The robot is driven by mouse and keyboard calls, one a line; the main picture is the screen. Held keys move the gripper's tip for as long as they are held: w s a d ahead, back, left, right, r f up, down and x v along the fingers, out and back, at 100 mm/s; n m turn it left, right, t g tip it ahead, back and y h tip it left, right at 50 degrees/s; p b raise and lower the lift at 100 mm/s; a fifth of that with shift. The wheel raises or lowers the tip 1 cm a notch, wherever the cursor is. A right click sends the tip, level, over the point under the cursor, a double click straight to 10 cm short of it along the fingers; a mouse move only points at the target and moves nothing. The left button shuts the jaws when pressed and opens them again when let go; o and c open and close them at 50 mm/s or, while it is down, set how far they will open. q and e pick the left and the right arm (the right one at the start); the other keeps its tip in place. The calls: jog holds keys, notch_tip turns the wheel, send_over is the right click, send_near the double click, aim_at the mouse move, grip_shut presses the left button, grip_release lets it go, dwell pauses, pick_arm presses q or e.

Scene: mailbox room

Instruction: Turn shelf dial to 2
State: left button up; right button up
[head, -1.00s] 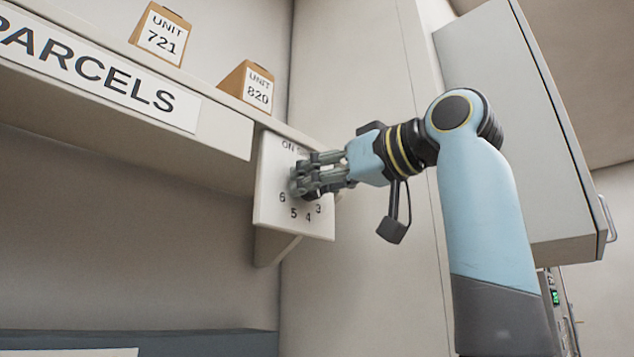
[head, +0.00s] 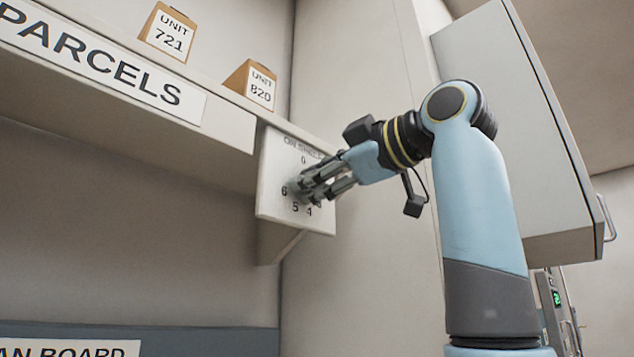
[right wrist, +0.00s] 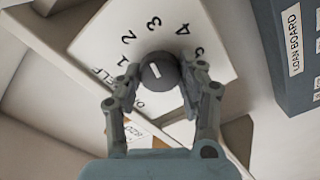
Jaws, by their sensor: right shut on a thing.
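The shelf dial is a round dark grey knob (right wrist: 158,72) with a short white mark on its face. It sits on a white plate (head: 270,195) with printed numbers, fixed at the end of the parcel shelf. In the right wrist view, 1 to 5 show around the knob; I cannot tell exactly which number the mark points at. My right gripper (head: 303,190) is shut on the knob, one finger on each side of it, as the right wrist view (right wrist: 160,88) also shows. In the head view its fingers hide most of the knob and some numbers. My left gripper is not in view.
The shelf (head: 235,132) with a PARCELS label carries two tan boxes, UNIT 721 (head: 166,32) and UNIT 820 (head: 250,84). A grey cabinet door (head: 510,120) stands behind my right arm. A blue-grey LOAN BOARD ledge (head: 200,340) lies low at left.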

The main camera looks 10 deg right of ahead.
jog(key=n+b, duration=0.1)
jog(key=n, duration=0.3)
jog(key=shift+f+n+b, duration=0.15)
jog(key=shift+n+b, duration=0.15)
jog(key=shift+n, duration=0.1)
dwell(0.4)
jog(key=o, duration=1.1)
jog(key=shift+o, duration=0.2)
jog(key=v, duration=1.2)
